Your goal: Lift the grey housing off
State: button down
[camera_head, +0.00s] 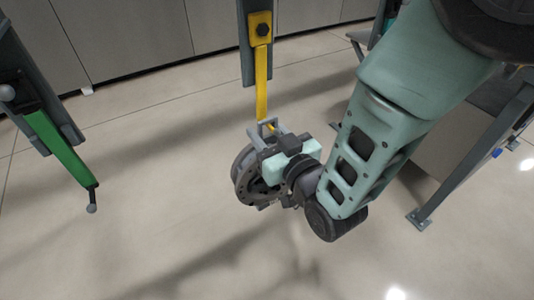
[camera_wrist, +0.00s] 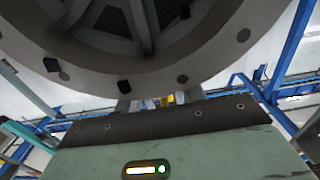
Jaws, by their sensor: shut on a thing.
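The grey housing (camera_head: 246,176) is a round, flanged part with bolt holes and a bracket on top. It is at the lower end of a yellow hook (camera_head: 262,85), whose tip is by the bracket; I cannot tell whether the hook still bears it. My gripper (camera_head: 272,163) is at the housing's right side, shut on it; the fingertips are mostly hidden. In the wrist view the housing (camera_wrist: 150,68) fills the top, with its ribbed inside showing, above my gripper (camera_wrist: 160,102).
A grey hanger bar (camera_head: 255,50) carries the yellow hook. Another hanger with a green arm (camera_head: 58,145) hangs at the left, apart from the housing. A grey stand leg (camera_head: 470,160) is at the right. The floor below the housing is clear.

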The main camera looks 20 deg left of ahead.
aim_at(279, 132)
jog(key=shift+r, duration=0.2)
jog(key=shift+r+p, duration=0.65)
jog(key=shift+r, duration=1.05)
jog(key=shift+b+v, duration=0.4)
jog(key=shift+v, duration=0.5)
jog(key=b+v, duration=0.2)
jog(key=v, duration=0.4)
jog(key=shift+s+d+f, duration=0.15)
jog(key=shift+s+f, duration=0.05)
jog(key=shift+s+d+b, duration=0.25)
jog(key=shift+d+b, duration=0.05)
jog(key=shift+s+d+r+p, duration=0.1)
jog(key=shift+r+p, duration=0.15)
jog(key=shift+p, duration=0.9)
jog(key=shift+s+d+p, duration=0.1)
jog(key=shift+d+p, duration=0.05)
jog(key=shift+p, duration=0.75)
